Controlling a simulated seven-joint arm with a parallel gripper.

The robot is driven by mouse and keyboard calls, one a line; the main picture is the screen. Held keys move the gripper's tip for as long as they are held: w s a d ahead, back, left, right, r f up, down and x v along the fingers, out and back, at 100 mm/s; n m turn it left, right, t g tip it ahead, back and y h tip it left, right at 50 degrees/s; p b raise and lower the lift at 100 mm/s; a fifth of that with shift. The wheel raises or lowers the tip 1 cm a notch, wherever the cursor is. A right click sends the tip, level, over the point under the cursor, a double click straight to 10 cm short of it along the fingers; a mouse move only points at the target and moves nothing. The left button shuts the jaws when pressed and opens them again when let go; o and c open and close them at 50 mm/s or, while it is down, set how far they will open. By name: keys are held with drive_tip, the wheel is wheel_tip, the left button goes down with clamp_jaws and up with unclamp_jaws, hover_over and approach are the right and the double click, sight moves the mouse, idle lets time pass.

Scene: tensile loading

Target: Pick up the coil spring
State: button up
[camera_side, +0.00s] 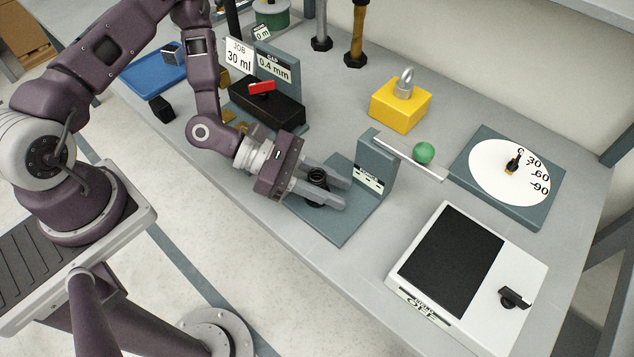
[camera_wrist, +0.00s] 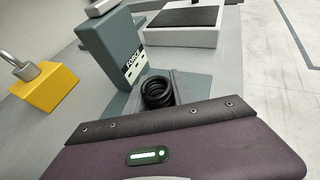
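The coil spring (camera_side: 317,188) is black and stands on the grey base plate of the FORCE stand (camera_side: 372,170). In the wrist view the coil spring (camera_wrist: 158,92) shows its dark rings just beyond the gripper body. My gripper (camera_side: 345,193) is low over the plate, with its two grey fingers apart on either side of the spring. The fingers look open, and I see no clear contact with the spring. The near finger and gripper body hide part of it.
A black box with a red lever (camera_side: 266,103) is behind my gripper.

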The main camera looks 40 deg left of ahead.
clamp_jaws()
drive_tip(key=shift+r, duration=0.1)
